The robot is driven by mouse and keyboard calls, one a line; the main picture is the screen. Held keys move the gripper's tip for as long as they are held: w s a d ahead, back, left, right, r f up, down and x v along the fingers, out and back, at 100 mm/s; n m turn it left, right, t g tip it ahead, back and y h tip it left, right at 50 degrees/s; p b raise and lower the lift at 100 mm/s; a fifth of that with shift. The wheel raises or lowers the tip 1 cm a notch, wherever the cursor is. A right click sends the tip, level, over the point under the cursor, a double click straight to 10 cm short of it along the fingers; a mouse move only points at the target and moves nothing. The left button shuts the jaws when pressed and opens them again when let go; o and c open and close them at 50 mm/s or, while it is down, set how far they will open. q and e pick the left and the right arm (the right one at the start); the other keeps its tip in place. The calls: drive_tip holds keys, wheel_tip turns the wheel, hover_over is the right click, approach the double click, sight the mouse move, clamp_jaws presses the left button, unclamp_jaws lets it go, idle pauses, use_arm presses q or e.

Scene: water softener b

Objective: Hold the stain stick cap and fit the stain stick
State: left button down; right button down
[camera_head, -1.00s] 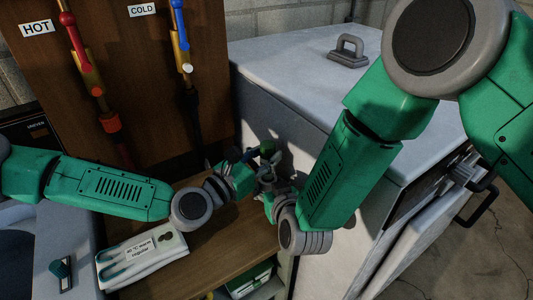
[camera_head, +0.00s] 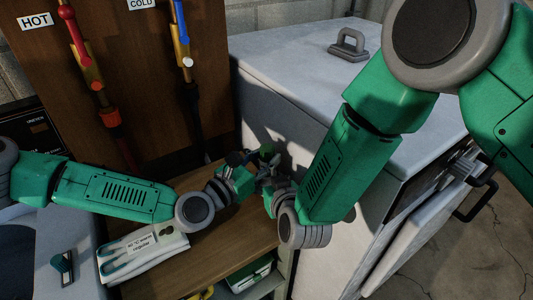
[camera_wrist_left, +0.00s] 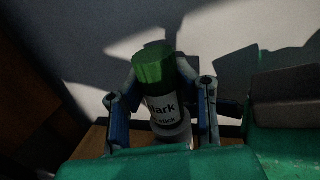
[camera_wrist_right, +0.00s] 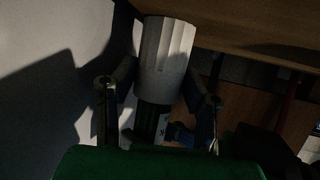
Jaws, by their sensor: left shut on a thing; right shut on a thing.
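The stain stick in the left wrist view has a ribbed green top (camera_wrist_left: 154,66), a white label reading "ark" and a pale grey lower end (camera_wrist_left: 172,131). My left gripper (camera_wrist_left: 158,88) is shut around its green and labelled part. In the right wrist view a pale ribbed piece (camera_wrist_right: 166,57) sits in my right gripper (camera_wrist_right: 163,85), with a dark green labelled part (camera_wrist_right: 150,118) in line with it. In the head view my left gripper (camera_head: 255,163) is just above my right gripper (camera_head: 273,184).
A white appliance (camera_head: 300,50) stands close behind and to the right. Red and blue-handled taps (camera_head: 181,30) are on the brown panel behind.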

use_arm(q)
drive_tip(key=shift+f, duration=0.2)
drive_tip(key=c, duration=1.2)
unclamp_jaws()
drive_tip(key=shift+a, duration=0.1)
use_arm(e)
drive_tip(key=c, duration=0.8)
unclamp_jaws()
drive_tip(key=shift+c, duration=0.2)
use_arm(q)
drive_tip(key=v, duration=1.2)
use_arm(e)
drive_tip(key=shift+s, duration=0.1)
